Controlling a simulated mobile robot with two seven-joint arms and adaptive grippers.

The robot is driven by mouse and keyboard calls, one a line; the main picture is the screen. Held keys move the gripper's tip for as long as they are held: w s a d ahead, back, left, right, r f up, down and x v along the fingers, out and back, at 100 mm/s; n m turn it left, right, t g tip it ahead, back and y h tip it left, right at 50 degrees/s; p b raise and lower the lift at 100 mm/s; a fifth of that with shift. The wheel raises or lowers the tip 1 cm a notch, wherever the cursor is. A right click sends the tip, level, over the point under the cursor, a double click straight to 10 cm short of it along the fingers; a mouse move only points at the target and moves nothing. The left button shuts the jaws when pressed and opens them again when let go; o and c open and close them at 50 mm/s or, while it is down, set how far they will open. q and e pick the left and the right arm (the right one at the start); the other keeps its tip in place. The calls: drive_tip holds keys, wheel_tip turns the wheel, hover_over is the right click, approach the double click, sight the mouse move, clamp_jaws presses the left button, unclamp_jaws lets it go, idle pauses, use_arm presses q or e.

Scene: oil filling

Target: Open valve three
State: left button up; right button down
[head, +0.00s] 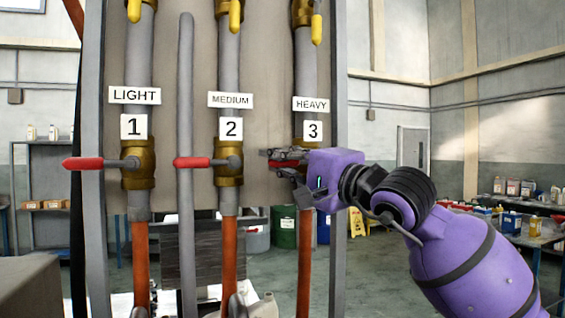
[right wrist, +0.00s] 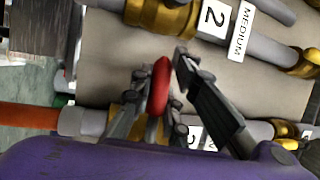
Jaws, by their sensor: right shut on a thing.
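Valve three is on the right-hand pipe, below the HEAVY sign and the number 3 plate (head: 313,131). In the head view its body is mostly hidden behind my right gripper (head: 276,162). In the right wrist view the red handle (right wrist: 159,88) of valve three stands between the fingers of my right gripper (right wrist: 160,70), which is shut on it. Valve one's red handle (head: 83,163) and valve two's red handle (head: 192,162) both lie level, pointing left from their brass bodies. My left gripper is not in view.
A thin grey upright pipe (head: 186,100) stands between pipes one and two. Yellow levers (head: 235,14) hang at the top of the pipes. The panel's grey right post (head: 338,60) is close behind my right wrist. A green drum (head: 284,228) stands behind.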

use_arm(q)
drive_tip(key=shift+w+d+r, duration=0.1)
use_arm(e)
drive_tip(key=shift+w+d+f+n+g+h, duration=0.1)
drive_tip(key=shift+d+f+n+g+h, duration=0.25)
drive_tip(key=shift+f+n, duration=0.6)
drive_tip(key=shift+w+d+f+n+g+h, duration=0.1)
drive_tip(key=shift+f+n+g, duration=0.35)
drive_tip(key=shift+n, duration=0.85)
drive_tip(key=shift+w+d+f+n+g+h, duration=0.1)
drive_tip(key=shift+d+f+n+g+h, duration=0.25)
drive_tip(key=shift+f+n, duration=0.6)
drive_tip(key=shift+a+r+n, duration=0.1)
drive_tip(key=shift+r+n, duration=0.15)
drive_tip(key=shift+n, duration=0.05)
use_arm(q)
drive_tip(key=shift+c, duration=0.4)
